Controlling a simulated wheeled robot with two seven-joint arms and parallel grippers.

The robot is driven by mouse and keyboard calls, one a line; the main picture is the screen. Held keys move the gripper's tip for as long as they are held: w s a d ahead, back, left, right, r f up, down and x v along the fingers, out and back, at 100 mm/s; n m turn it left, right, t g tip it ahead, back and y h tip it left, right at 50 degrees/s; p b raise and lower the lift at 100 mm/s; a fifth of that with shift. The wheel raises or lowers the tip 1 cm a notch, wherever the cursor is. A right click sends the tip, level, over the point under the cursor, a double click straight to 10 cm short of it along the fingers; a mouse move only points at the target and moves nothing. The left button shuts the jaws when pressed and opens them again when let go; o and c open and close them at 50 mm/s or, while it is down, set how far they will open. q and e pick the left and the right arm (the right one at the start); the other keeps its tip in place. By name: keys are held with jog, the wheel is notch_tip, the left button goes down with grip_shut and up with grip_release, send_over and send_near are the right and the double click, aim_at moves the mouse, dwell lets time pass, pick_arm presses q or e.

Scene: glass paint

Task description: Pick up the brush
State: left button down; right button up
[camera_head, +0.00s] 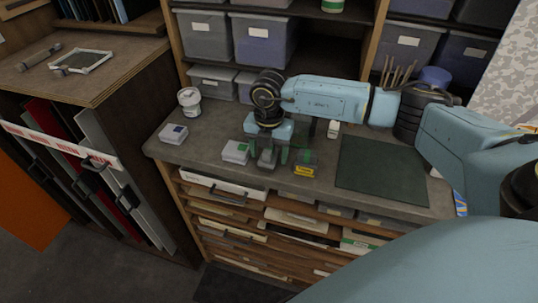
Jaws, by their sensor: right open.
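My right arm reaches in from the right over the grey worktop (212,124). Its gripper (267,155) points down at the worktop's front part, with dark green fingers apart. A small grey shape shows between the fingers; I cannot tell what it is. Several thin brush-like sticks (397,72) stand upright at the back right, behind my right arm, which hides their lower part. No single brush can be made out clearly near the gripper. My left gripper is not in view.
A blue-labelled box (173,133) and a white tub (190,101) stand farther left. A dark green mat (382,170) lies bare at right.

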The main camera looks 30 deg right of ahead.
jog(key=shift+f, duration=0.25)
jog(key=c, duration=1.2)
notch_tip(320, 180, up, 10)
jog(key=shift+r+b, duration=0.1)
jog(key=shift+b, duration=0.55)
